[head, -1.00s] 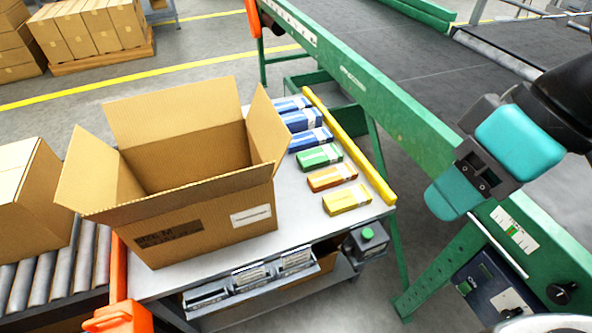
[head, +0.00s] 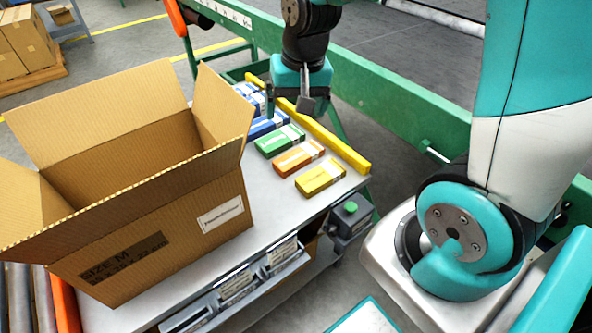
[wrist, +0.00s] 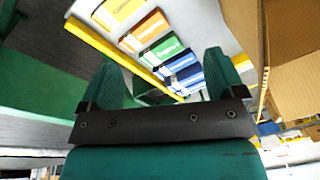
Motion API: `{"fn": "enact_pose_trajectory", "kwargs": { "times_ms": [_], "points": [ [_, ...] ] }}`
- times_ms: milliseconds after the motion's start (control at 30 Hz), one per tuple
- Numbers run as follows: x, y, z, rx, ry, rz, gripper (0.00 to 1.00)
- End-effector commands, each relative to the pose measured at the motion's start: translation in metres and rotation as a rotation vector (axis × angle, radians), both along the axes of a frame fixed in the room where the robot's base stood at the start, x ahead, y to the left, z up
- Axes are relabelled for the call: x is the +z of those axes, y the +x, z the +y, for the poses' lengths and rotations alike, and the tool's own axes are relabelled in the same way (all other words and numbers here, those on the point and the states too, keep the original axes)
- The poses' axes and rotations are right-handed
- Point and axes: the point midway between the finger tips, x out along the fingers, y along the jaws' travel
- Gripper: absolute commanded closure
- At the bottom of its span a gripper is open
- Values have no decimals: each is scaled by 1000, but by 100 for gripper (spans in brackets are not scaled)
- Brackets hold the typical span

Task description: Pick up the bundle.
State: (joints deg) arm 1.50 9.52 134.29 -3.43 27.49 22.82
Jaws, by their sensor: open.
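A row of flat bundles lies on the grey table: a yellow bundle (head: 320,177) nearest, then an orange bundle (head: 298,157), a green bundle (head: 280,141) and several blue bundles (head: 265,127). My gripper (head: 306,104) hangs over the far end of the row near the yellow rail, partly hiding what is behind it. In the wrist view my open gripper (wrist: 164,80) has nothing between its fingers. There the yellow (wrist: 119,12), orange (wrist: 145,30), green (wrist: 162,50) and blue bundles (wrist: 180,67) run in a line beyond the fingers, apart from them.
A large open carton (head: 150,235) stands on the table left of the row. A yellow rail (head: 335,144) edges the table's right side, with the green conveyor frame (head: 400,105) behind it. A box with a green button (head: 351,212) sits at the near right corner.

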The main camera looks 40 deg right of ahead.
Motion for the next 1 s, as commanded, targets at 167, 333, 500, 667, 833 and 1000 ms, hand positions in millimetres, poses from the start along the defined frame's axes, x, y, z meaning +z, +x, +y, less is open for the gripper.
{"fn": "enact_pose_trajectory", "kwargs": {
  "times_ms": [167,333,500,667,833,1000],
  "points": [
    [-42,65,-43,-518,30,91,12],
    [-84,102,-81,-930,39,144,12],
    [-105,114,-97,-1104,40,164,12],
    [-134,114,-98,-1122,39,170,12],
    [-173,114,-98,-1120,39,169,12],
    [-207,114,-97,-1119,40,167,12]
  ]
}}
